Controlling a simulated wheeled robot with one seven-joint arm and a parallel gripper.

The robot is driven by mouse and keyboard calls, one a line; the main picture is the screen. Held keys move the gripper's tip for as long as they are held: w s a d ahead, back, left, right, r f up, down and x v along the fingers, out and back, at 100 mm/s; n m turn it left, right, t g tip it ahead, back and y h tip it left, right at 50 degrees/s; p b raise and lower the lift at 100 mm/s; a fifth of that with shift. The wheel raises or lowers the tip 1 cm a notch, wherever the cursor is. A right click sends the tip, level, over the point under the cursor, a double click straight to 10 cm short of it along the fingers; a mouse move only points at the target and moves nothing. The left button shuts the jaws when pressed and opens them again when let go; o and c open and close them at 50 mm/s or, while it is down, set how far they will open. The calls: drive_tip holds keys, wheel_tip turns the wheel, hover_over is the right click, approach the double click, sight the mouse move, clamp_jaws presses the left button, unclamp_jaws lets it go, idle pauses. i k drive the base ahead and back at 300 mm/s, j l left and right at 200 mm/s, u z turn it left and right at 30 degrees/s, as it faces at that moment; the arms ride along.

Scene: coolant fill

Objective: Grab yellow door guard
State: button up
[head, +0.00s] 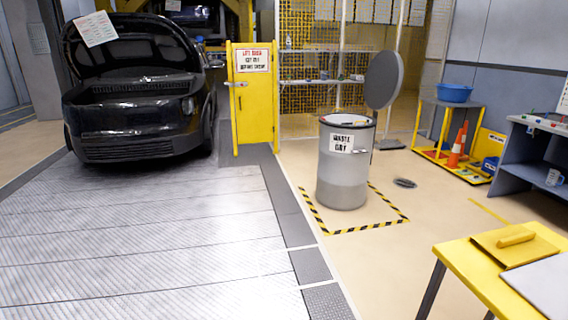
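A tall yellow door panel (256,115) with a sign also stands upright beside the black car (135,110). My gripper is not in the head view.
A grey waste drum (342,182) stands inside a striped floor square, its round lid (384,80) raised. A low cart (436,152) holds a blue basin (454,92). A dark workbench (530,160) stands at right. Tan floor between drum and table is mostly clear.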

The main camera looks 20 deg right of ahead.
sight(516, 246)
drive_tip(key=i, duration=1.9)
drive_tip(key=i+z, duration=0.2)
drive_tip(key=i, duration=0.2)
drive_tip(key=i+j+z, duration=0.2)
drive_tip(key=i, duration=0.2)
drive_tip(key=i+j+z, duration=0.2)
drive_tip(key=i, duration=0.2)
drive_tip(key=z, duration=1.65)
